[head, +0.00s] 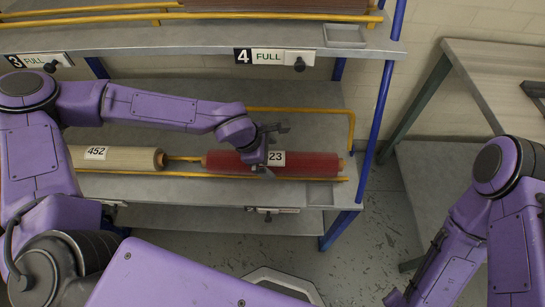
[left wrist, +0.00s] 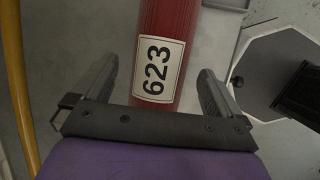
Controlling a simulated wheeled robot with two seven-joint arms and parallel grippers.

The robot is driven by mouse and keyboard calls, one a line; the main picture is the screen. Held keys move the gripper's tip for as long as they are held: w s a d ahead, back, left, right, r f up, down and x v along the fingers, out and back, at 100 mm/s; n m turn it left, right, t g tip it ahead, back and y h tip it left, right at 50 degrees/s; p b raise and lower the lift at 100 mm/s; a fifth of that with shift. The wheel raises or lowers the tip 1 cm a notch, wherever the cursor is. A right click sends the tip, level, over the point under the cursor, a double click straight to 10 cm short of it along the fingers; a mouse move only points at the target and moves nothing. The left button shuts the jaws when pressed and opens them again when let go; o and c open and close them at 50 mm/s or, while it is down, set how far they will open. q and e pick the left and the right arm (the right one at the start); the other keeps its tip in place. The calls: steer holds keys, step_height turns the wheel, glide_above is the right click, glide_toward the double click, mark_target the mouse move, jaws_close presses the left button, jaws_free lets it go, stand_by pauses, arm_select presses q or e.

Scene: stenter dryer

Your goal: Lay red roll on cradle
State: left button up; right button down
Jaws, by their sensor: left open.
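The red roll (head: 315,165) lies level along yellow rails on the middle shelf, at its right side. Its white label reads 623 in the left wrist view, where the red roll (left wrist: 168,30) runs between my fingers. My left gripper (head: 273,150) is open over the roll at the label, one finger on each side; it also shows in the left wrist view (left wrist: 160,72). I cannot tell whether the fingers touch the roll. A dark frame (head: 535,92) at the right edge is cut off; I cannot tell whether it is the cradle. My right gripper is out of view.
A cream roll (head: 125,158) labelled 452 lies left of the red roll on the same rails. The upper shelf (head: 200,38) hangs above, with a sign (head: 275,56) reading 4 FULL. A blue post (head: 380,110) stands right of the roll. A grey table (head: 490,75) is at right.

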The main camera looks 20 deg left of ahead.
arm_select(q)
steer(key=p+v, duration=0.1)
steer(key=v, duration=0.8)
steer(key=shift+p, duration=0.3)
steer(key=shift+s+r, duration=0.1)
